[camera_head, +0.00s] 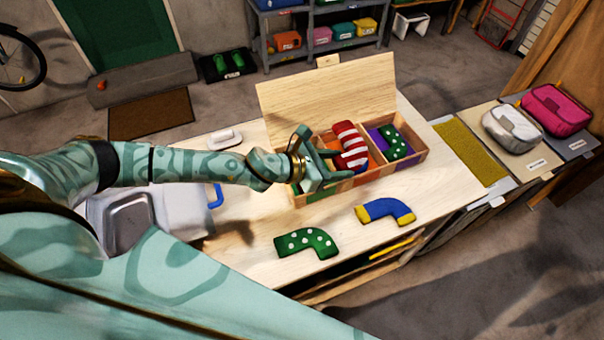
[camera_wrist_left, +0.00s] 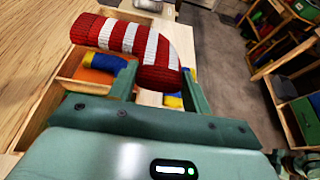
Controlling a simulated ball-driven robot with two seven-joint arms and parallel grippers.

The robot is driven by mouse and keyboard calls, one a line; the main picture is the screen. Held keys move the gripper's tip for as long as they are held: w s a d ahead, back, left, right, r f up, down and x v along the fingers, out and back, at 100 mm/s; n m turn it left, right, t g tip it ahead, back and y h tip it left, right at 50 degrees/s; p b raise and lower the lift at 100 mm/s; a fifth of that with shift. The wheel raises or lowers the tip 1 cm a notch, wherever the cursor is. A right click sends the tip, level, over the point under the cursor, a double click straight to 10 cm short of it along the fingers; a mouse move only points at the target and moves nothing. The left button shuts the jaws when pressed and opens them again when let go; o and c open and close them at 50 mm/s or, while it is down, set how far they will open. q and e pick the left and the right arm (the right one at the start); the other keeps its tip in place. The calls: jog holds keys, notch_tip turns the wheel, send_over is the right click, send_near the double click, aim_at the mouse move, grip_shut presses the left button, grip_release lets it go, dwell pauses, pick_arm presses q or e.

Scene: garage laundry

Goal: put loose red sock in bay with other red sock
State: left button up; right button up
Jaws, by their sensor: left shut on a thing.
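My left gripper (camera_head: 324,149) is shut on a red sock with white stripes (camera_head: 350,147), held above the open wooden box (camera_head: 412,158). The wrist view shows the striped sock (camera_wrist_left: 128,45) across the fingertips of the left gripper (camera_wrist_left: 156,74). The box has several bays. The one below the sock has an orange floor (camera_wrist_left: 92,77), with a blue piece (camera_wrist_left: 108,62) beside it. The right bay is purple (camera_head: 377,139) and holds a green dotted sock (camera_head: 396,143). The left bay is mostly hidden by my gripper. I cannot make out another red sock. My right gripper is out of view.
A loose green dotted sock (camera_head: 308,242) and a blue and yellow sock (camera_head: 385,211) lie on the table in front of the box. The box lid (camera_head: 325,92) stands open behind it. Pink (camera_head: 557,108) and white (camera_head: 511,128) bags sit at right.

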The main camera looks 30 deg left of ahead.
pick_arm(q)
jog(key=a+f+b, duration=0.1)
jog(key=a+f, duration=0.2)
jog(key=a, duration=0.1)
jog(key=a+f+b, duration=0.2)
jog(key=a+f, duration=0.1)
jog(key=shift+s+a+f, duration=0.1)
jog(key=shift+a+f, duration=0.1)
jog(key=shift+a, duration=0.15)
jog(key=shift+a+f, duration=0.5)
jog(key=f, duration=0.1)
jog(key=f+b, duration=0.1)
jog(key=f, duration=0.1)
jog(key=shift+a+f, duration=0.35)
jog(key=shift+f, duration=0.05)
jog(key=shift+f+b, duration=0.6)
jog(key=shift+b, duration=0.25)
jog(key=o, duration=0.7)
jog(key=shift+s, duration=0.1)
